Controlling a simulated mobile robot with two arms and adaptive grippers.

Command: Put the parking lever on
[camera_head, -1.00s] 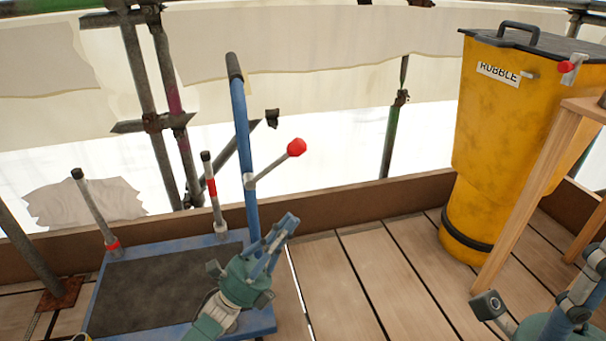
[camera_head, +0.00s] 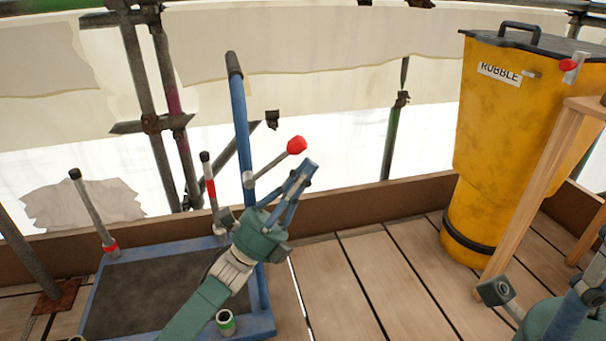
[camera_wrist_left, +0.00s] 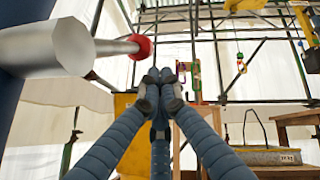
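The parking lever (camera_head: 272,165) is a grey rod with a red knob. It sticks out up and to the right from a grey hub on the trolley's blue handle post (camera_head: 241,120). My left gripper (camera_head: 311,167) is just right of and below the red knob, with a small gap in the picture. Its fingertips are together with nothing visible between them. In the left wrist view, the fingertips (camera_wrist_left: 163,78) meet below and right of the lever's red knob (camera_wrist_left: 142,46). My right gripper is partly in view at the lower right; its fingertips are not clear.
The blue trolley (camera_head: 90,297) has a dark deck and short posts with red bands. A small green-banded cup (camera_head: 226,322) is at its near edge. A yellow rubble bin (camera_head: 505,130) and a wooden frame (camera_head: 535,190) stand right. Floorboards between are clear.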

